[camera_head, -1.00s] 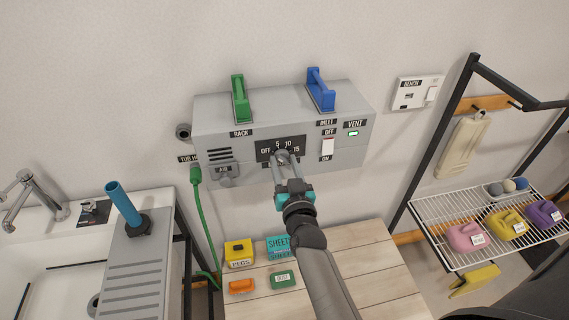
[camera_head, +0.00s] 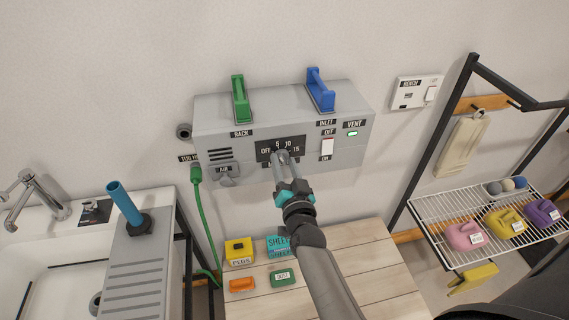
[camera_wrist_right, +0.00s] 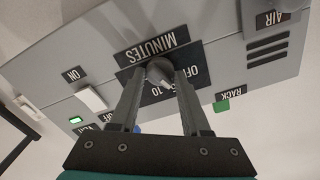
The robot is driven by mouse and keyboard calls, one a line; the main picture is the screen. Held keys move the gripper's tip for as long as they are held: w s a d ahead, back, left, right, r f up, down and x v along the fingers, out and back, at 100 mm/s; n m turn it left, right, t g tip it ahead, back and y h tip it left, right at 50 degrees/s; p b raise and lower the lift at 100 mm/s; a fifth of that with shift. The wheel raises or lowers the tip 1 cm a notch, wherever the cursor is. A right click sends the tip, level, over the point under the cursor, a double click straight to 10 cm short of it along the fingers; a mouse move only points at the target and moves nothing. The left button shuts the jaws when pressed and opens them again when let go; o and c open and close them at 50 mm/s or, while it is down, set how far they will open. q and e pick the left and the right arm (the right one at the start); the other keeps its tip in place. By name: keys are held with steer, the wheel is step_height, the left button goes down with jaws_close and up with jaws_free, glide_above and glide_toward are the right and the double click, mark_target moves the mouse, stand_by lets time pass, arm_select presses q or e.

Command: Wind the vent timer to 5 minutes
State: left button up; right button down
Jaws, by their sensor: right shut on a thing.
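The vent timer is a grey knob (camera_wrist_right: 158,70) on a black dial plate (camera_head: 264,144) marked OFF, 5, 10 and 15, on the front of the grey wall box. A MINUTES label (camera_wrist_right: 150,48) shows beside it in the right wrist view. My right gripper (camera_head: 281,157) is at the dial, its fingers shut on the knob from both sides. It also shows in the right wrist view (camera_wrist_right: 160,76). The fingers hide much of the knob in the head view, and I cannot tell which mark its pointer meets. My left gripper is not in view.
The wall box (camera_head: 220,115) carries a green handle (camera_head: 240,100), a blue handle (camera_head: 321,90), a white inlet switch (camera_head: 328,146) and a green vent light (camera_head: 352,133). Below are a wooden table (camera_head: 350,265) with small boxes, a sink at left and a wire rack at right.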

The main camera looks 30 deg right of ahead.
steer(key=shift+m, duration=0.5)
stand_by(0.4)
stand_by(0.3)
steer(key=shift+c, duration=1.9)
jaws_free()
steer(key=p+v, duration=0.5)
steer(key=v, duration=1)
steer(key=shift+s, duration=0.1)
